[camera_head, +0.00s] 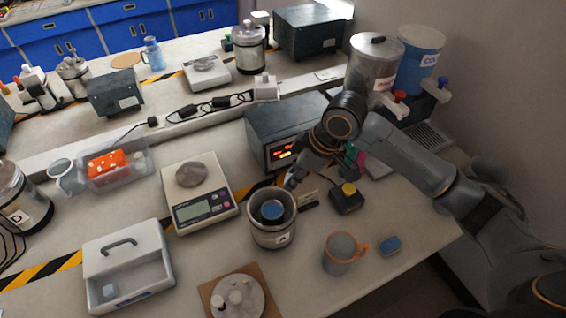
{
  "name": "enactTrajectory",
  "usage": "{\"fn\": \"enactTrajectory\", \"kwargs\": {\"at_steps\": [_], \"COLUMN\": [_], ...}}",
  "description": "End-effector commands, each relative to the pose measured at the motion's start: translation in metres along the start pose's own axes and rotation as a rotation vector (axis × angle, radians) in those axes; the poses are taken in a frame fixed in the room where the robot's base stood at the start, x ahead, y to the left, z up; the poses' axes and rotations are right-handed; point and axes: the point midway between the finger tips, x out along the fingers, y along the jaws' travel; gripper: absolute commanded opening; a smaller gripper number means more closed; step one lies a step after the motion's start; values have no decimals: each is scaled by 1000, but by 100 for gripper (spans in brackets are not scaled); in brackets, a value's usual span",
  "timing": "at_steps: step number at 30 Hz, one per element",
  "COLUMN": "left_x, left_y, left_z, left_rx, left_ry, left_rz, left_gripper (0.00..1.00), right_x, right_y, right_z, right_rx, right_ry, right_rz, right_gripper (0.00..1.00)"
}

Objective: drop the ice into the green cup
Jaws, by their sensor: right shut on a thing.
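My right gripper (292,182) reaches in from the right, its fingertips pointing down just above the back rim of a metal canister (273,236). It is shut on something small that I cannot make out. A round blue thing (272,210) shows inside the canister. No ice can be told for sure; a pale small block (110,290) lies in the open white box (150,280). A grey mug with an orange handle (340,254) stands upright at the front. A teal-green thing (351,155), partly hidden behind my right arm, may be the green cup. My left gripper is not visible.
A grey device with a red display (285,125) stands behind the canister. A scale (200,205) is to its left, and a small box with a yellow button (347,197) to its right. A wooden board (212,290) is in front.

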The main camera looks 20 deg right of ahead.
Motion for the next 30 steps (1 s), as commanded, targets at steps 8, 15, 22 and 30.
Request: {"fn": "enactTrajectory", "kwargs": {"at_steps": [8, 15, 22, 30], "left_x": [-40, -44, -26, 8], "left_y": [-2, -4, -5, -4], "left_z": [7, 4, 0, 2], "left_rx": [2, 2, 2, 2], "left_ry": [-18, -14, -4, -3], "left_rz": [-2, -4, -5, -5], "left_gripper": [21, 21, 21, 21], "right_x": [13, 25, 41, 71], "right_y": [-4, -6, -6, -5], "right_z": [-26, -28, -21, -9], "right_rx": [-460, -614, -620, -619], "right_ry": [-1, -3, -4, -3], "right_rz": [-195, -253, -254, -252], "right_gripper": [9, 9, 9, 9]}}
